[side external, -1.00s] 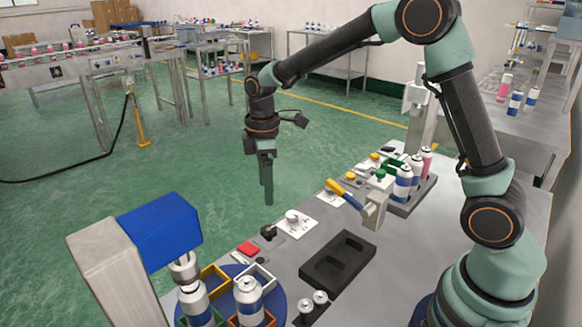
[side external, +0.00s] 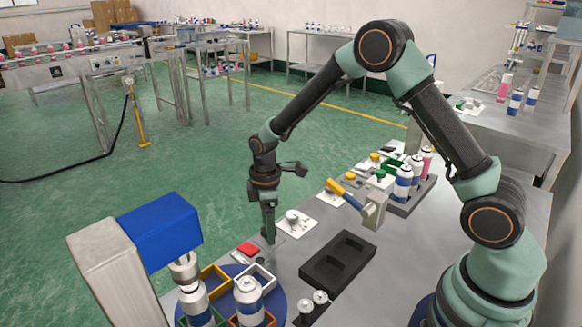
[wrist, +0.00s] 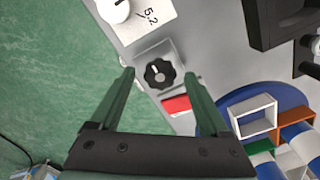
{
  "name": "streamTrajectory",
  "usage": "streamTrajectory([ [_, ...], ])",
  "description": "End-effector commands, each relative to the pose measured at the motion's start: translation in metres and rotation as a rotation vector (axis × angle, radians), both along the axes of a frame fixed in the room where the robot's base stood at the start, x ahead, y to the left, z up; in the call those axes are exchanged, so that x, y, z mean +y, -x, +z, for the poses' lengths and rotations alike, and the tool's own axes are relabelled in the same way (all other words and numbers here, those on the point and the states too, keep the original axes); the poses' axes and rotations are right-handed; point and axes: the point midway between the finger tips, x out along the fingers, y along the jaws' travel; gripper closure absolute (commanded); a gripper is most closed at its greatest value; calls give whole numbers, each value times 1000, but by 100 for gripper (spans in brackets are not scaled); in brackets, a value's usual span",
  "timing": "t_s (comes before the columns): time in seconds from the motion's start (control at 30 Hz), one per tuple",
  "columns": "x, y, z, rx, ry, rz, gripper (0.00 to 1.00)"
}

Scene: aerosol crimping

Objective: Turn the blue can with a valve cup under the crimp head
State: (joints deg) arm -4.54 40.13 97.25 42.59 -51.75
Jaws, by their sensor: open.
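A blue-and-white can (side external: 195,307) stands on the blue turntable (side external: 279,303), directly beneath the silver crimp head (side external: 184,268). A second blue-and-white can (side external: 248,303) stands in the orange-red nest beside it. I cannot tell valve cups on them at this size. A black lobed knob (wrist: 158,73) sits on a grey plate beside the turntable. My gripper (side external: 268,240) points down over it. In the wrist view my open gripper (wrist: 159,76) has one finger on each side of the knob, with visible gaps. My gripper hides the knob in the side view.
A red button (side external: 248,249) lies between knob and turntable. A white dial plate (side external: 298,220) is close behind my gripper. The turntable has empty white and yellow nests.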

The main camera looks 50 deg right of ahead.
Motion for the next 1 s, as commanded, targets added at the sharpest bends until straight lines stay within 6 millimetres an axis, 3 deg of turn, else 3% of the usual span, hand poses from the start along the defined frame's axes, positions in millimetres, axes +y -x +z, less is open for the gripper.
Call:
streamTrajectory([
  [0.1, 0, 0, 0, 0, 0, 0, 20],
  [0.3, 0, 0, 0, 0, 0, 0, 97],
  [0.33, 0, 0, 0, 0, 0, 0, 100],
  [0.67, 0, 0, 0, 0, 0, -46, 100],
  [1.0, 0, 0, 1, 1, 0, -280, 100],
])
